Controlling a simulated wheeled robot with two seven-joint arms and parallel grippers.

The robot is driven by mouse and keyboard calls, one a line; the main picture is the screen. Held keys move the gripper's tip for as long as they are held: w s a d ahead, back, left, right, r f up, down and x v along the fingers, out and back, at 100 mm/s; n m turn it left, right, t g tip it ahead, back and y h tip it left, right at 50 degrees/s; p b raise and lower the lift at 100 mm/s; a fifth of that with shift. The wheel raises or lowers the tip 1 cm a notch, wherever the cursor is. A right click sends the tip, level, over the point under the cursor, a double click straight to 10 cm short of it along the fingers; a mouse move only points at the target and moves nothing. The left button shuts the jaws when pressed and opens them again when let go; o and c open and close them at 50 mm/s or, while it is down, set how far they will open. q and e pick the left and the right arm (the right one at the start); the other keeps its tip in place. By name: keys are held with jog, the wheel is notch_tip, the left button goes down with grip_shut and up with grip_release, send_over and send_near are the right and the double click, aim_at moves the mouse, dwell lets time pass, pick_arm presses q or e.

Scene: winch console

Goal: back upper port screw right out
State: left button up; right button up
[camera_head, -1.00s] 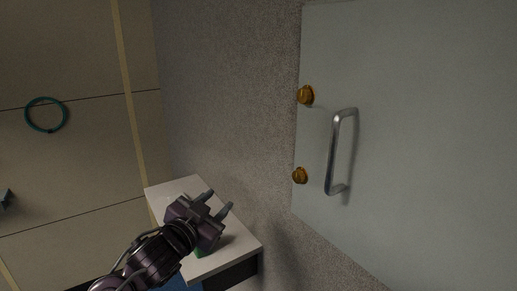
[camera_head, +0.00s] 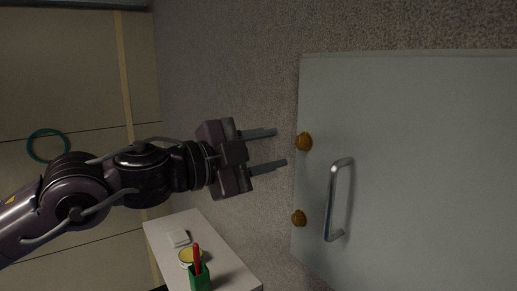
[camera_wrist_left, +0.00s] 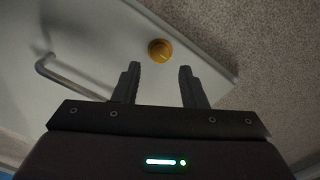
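Two yellow-orange screws sit near the left edge of a pale grey panel (camera_head: 420,150). The upper screw (camera_head: 304,141) is just beyond my left gripper's fingertips, to the right. The lower screw (camera_head: 299,217) is below it. My left gripper (camera_head: 281,147) is open and empty, its two fingers pointing right toward the panel edge and apart from both screws. In the left wrist view one round screw with a slot (camera_wrist_left: 159,51) shows beyond and between the open fingers (camera_wrist_left: 158,75); I cannot tell for certain which one. My right gripper is not in view.
A silver bar handle (camera_head: 333,200) stands out from the panel right of the screws. A small white table (camera_head: 222,258) below my left arm holds a green holder (camera_head: 200,279) with a red pen, a yellow-topped round item (camera_head: 190,257) and a white block (camera_head: 178,238). A teal ring (camera_head: 47,145) is at left.

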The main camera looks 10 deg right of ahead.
aim_at(300, 143)
pick_arm(q)
jog(key=x, duration=0.4)
jog(key=shift+s+p, duration=0.1)
jog(key=shift+p, duration=0.3)
jog(key=shift+w+d, duration=0.3)
jog(key=shift+d, duration=0.35)
